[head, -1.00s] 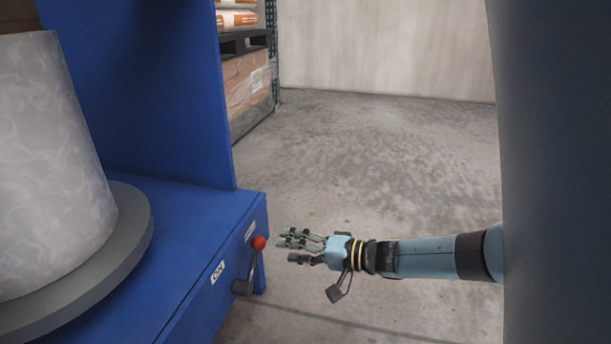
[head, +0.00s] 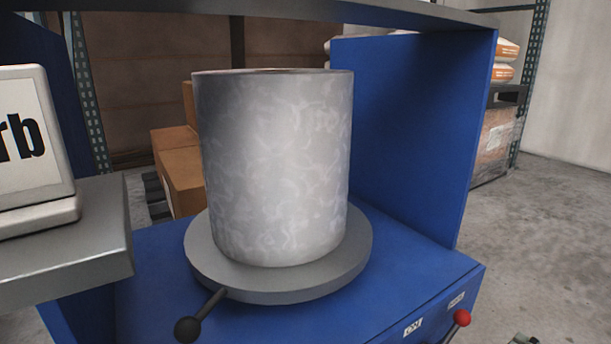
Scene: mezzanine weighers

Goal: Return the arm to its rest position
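A small dark part of my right gripper (head: 522,340) shows at the bottom edge, to the right of the lever with the red knob (head: 462,317). The rest of the hand and the arm are out of view, so its opening cannot be told. The hand and the lever look apart. The lever sits on the front right of the blue machine (head: 415,262), beside two small white labels. My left gripper is not in view.
A grey drum (head: 275,165) stands on a round grey plate (head: 285,287) with a black-knobbed handle (head: 188,328). A metal shelf (head: 100,245) with a white display box (head: 35,130) is at the left. Bare floor (head: 560,215) lies at the right.

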